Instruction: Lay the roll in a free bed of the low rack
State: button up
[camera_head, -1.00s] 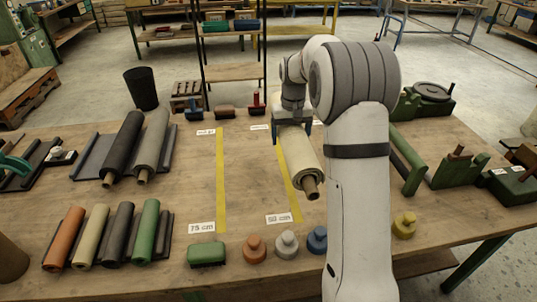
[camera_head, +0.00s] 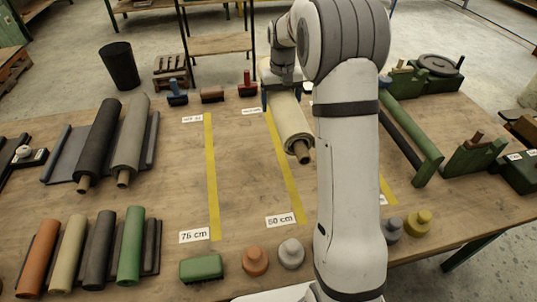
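My gripper (camera_head: 284,90) holds a cream roll (camera_head: 292,126) by its far end, over the yellow line labelled 50 cm. The roll's brown core end points toward the camera. Its height above the table is hard to judge. A low dark rack (camera_head: 58,157) stands at the left with a black roll (camera_head: 98,140) and a grey roll (camera_head: 131,135) in it. A bare strip shows left of the black roll. A smaller rack (camera_head: 151,247) at front left holds orange, beige, dark grey and green rolls. My arm hides part of the table on the right.
A green block (camera_head: 201,268) and several knobbed weights (camera_head: 254,260) line the front edge. Small blue, brown and red tools (camera_head: 212,95) stand at the back. A green frame (camera_head: 411,137) is at right. The table between the left rack and the 75 cm line is clear.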

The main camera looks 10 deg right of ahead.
jog(key=shift+a+f+b, duration=0.2)
jog(key=shift+f+b, duration=0.2)
jog(key=b, duration=0.7)
send_over(278, 153)
notch_tip(278, 153, down, 7)
jog(key=shift+w+a+f, duration=0.1)
jog(key=shift+f, duration=5.05)
jog(key=o, duration=1.7)
jog(key=shift+f, duration=0.2)
jog(key=shift+c, duration=0.2)
jog(key=o, duration=0.3)
jog(key=shift+s+r, duration=0.15)
jog(key=shift+s, duration=0.05)
